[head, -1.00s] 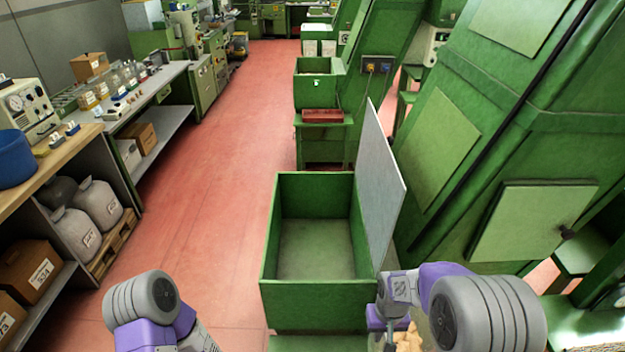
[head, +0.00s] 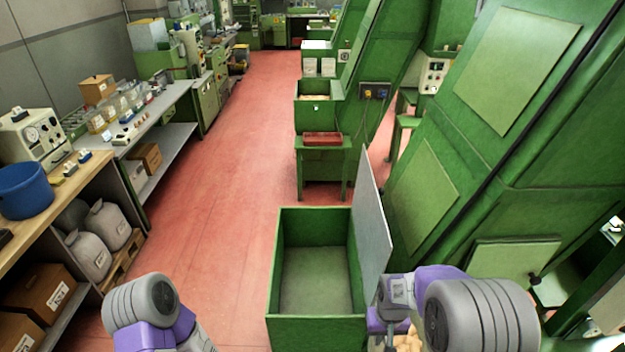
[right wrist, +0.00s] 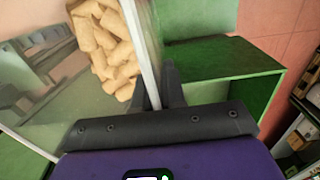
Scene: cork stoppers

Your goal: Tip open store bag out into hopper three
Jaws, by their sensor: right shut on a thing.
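A green open-topped hopper (head: 316,334) stands in the lower middle of the head view, empty inside as far as I see. A pale raised panel (head: 371,220) stands along its right side. No number shows on it. My right gripper (head: 388,338) is just right of the hopper. In the right wrist view the gripper (right wrist: 157,95) is shut on the edge of a clear bag (right wrist: 75,110). Corks (right wrist: 108,50) lie in the bag, and a few show low in the head view (head: 408,340). The hopper (right wrist: 222,60) is right of the fingers. My left gripper is out of frame.
A bench with a blue bucket (head: 25,190), grey sacks (head: 108,225) and boxes (head: 45,290) lines the left. A red tray (head: 323,139) on a green stand is beyond the hopper. Tall green machinery (head: 500,130) fills the right. Red floor (head: 215,210) is free left of the hopper.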

